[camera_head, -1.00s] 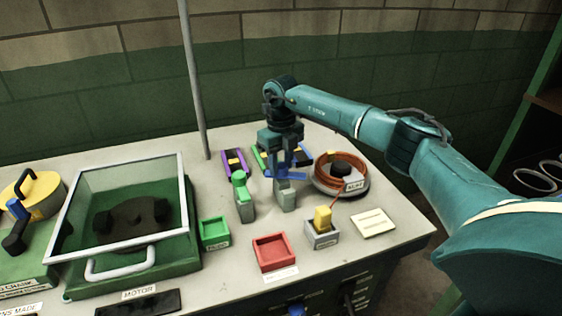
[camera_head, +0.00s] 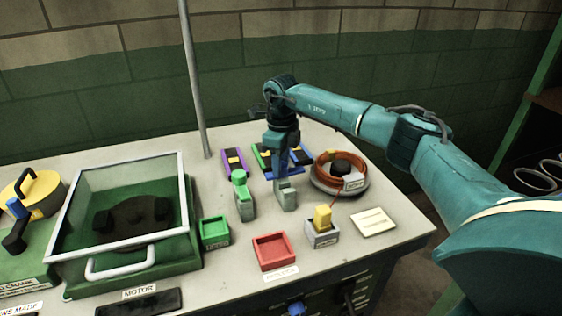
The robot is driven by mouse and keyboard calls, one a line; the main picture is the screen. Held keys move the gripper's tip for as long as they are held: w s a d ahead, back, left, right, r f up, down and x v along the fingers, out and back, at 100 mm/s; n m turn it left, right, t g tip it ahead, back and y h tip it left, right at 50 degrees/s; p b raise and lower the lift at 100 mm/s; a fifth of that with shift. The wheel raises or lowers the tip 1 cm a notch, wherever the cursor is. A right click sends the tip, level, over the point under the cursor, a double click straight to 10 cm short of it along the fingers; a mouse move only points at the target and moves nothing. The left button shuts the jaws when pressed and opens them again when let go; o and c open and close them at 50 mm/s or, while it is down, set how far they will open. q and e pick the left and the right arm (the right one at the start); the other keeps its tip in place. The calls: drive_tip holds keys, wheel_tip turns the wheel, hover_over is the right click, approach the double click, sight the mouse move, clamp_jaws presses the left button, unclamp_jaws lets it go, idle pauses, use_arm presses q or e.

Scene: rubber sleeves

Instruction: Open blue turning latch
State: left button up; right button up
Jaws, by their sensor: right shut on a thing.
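The blue turning latch (camera_head: 259,171) sits at the top of a short grey post (camera_head: 286,197) on the bench. A blue part shows to the left of my right gripper, and the rest is hidden behind the fingers. My right gripper (camera_head: 282,181) points down from above and is shut on the blue latch at the post's top. A similar green latch (camera_head: 239,178) stands on its own post just to the left. My left gripper is not in view.
Trays with yellow pieces, including a purple one (camera_head: 228,160), lie behind. An orange cable coil (camera_head: 328,163) is close on the right. In front are a green box (camera_head: 214,232), a red box (camera_head: 272,252) and a grey box with a yellow switch (camera_head: 322,220). A glass-lidded case (camera_head: 188,240) stands left.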

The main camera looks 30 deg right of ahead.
drive_tip(key=o, duration=1)
drive_tip(key=shift+r, duration=0.6)
use_arm(q)
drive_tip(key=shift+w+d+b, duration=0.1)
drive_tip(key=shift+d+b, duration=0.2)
drive_tip(key=shift+b, duration=0.35)
use_arm(e)
wheel_tip(320, 180, up, 12)
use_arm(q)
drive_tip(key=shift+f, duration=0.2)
